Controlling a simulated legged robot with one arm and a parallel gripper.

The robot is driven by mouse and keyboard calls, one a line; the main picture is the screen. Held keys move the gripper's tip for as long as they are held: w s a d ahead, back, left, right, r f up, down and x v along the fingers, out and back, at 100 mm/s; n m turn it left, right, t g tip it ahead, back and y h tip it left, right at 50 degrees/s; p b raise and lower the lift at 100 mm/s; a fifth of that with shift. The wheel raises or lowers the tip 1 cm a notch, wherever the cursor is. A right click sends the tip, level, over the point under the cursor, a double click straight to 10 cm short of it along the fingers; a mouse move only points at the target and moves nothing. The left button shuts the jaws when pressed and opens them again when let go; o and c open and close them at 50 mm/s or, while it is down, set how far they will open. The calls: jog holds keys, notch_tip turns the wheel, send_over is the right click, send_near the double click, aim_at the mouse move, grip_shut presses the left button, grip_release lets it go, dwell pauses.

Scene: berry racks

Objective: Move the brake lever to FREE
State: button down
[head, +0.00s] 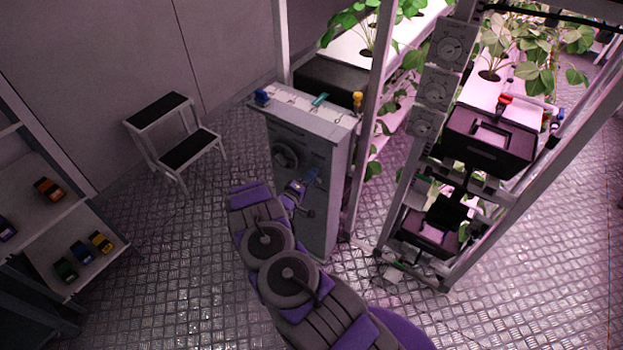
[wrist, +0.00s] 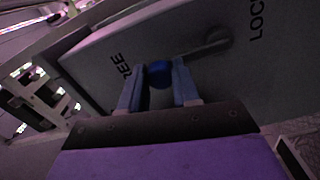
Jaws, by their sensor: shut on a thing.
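The brake lever (wrist: 196,53) is a dark bar on a grey panel in the wrist view, with a round pivot at its right end and a blue knob (wrist: 160,73) at the other. The knob sits between the two blue-grey fingers of my gripper (wrist: 159,88), which is shut on it. The knob lies nearer the partly hidden FREE lettering (wrist: 121,67) than the cut-off LOCK lettering (wrist: 257,20). In the head view my gripper (head: 307,183) is at the front of the grey cabinet (head: 323,210); the lever itself is hard to make out there.
A dial (head: 285,155) is on the cabinet, with small coloured items on its top. Plant racks (head: 375,140) with dark crates (head: 490,150) stand to the right. A step stool (head: 170,130) and a shelf (head: 75,225) are on the left. Open floor lies between them.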

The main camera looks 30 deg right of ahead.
jog(key=shift+w+a, duration=0.15)
dwell(0.3)
jog(key=c, duration=1.3)
grip_release()
jog(key=o, duration=0.3)
jog(key=shift+w+f, duration=0.1)
jog(key=shift+f, duration=0.05)
jog(key=shift+o, duration=0.9)
jog(key=p+v, duration=0.2)
jog(key=v, duration=1.5)
jog(key=shift+a, duration=0.15)
